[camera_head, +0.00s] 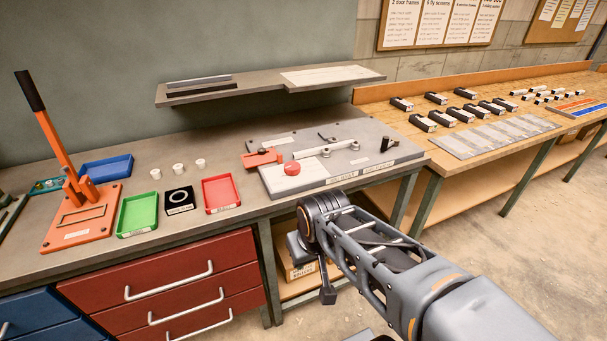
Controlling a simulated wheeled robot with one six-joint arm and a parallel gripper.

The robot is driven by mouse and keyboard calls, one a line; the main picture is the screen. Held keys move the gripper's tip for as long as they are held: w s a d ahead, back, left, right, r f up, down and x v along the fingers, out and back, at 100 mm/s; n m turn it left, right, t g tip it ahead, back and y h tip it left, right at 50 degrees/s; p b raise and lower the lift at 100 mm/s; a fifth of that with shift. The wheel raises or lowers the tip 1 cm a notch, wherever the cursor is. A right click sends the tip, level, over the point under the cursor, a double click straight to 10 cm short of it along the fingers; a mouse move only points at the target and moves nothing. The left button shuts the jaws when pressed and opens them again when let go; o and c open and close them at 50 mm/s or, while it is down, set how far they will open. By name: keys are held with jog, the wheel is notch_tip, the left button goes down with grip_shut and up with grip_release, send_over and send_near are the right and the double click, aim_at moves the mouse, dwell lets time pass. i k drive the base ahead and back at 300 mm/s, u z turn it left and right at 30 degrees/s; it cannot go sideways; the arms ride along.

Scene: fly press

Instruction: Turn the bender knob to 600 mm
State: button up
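The bender (346,137) is a flat grey plate at the right end of the grey workbench. A round red knob (292,169) sits on a white strip near its front left. I take this as the bender knob; its setting is too small to read. An orange-red block (262,157) is left of it, and a pale bar lies behind it. My arm reaches in from the lower right. My gripper (327,297) hangs low in front of the bench, apart from the knob. Its fingers are too small and dark to tell whether open or shut.
An orange lever press (80,213), a green tray (138,213) and a red tray (221,191) stand on the left of the bench. A grey shelf (250,86) is above its back. A wooden table (480,108) with several black-and-white blocks stands right.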

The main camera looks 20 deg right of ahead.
aim_at(292, 168)
jog(key=u, duration=1.15)
jog(key=i, duration=0.45)
jog(key=z, duration=0.85)
